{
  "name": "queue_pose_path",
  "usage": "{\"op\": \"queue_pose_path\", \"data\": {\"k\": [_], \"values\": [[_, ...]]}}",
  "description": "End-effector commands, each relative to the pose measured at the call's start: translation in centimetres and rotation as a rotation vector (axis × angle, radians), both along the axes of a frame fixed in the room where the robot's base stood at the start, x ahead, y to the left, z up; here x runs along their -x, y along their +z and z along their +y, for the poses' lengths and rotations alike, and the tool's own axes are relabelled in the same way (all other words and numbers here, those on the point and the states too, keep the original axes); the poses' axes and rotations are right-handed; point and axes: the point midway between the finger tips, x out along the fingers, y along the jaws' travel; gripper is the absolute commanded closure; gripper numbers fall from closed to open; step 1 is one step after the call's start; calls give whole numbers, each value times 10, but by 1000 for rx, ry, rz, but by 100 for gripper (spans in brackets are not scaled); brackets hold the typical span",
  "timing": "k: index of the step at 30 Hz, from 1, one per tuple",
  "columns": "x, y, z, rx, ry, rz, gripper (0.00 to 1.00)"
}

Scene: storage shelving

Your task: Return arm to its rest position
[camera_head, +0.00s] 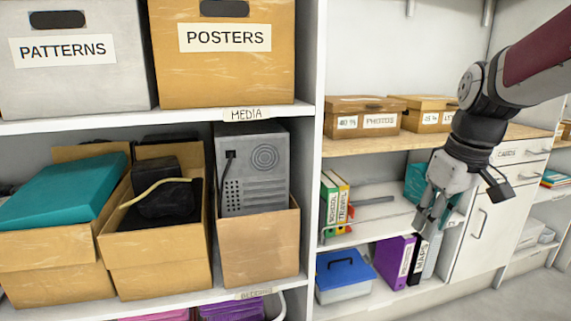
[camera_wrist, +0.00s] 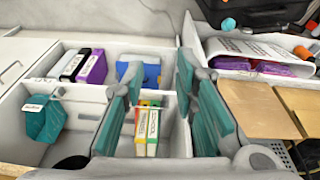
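My arm reaches in from the upper right in the head view, in front of the right-hand shelving. My gripper (camera_head: 431,214) hangs pointing down before the middle shelf, near the binders. In the wrist view my gripper (camera_wrist: 160,80) has its two teal-padded fingers spread apart, with nothing held between them. Yellow and green books (camera_wrist: 148,128) show in the gap, on the shelf beyond. They also stand upright in the head view (camera_head: 335,203).
A purple binder (camera_head: 394,262) and a blue-lidded box (camera_head: 343,275) sit on the lower shelf. A white cabinet (camera_head: 490,225) stands to the right of my gripper. Open cardboard boxes (camera_head: 258,245) fill the left shelf. Clear floor shows at the lower right.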

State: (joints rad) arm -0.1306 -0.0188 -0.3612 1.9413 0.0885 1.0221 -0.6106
Motion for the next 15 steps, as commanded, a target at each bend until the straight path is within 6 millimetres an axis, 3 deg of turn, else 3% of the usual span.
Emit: {"op": "queue_pose_path", "data": {"k": [1, 9, 15], "values": [[26, 6, 11, -28, -19, 8, 73], [154, 7, 57, -94, -136, 94, 73], [230, -10, 74, -74, -221, 146, 73]]}}
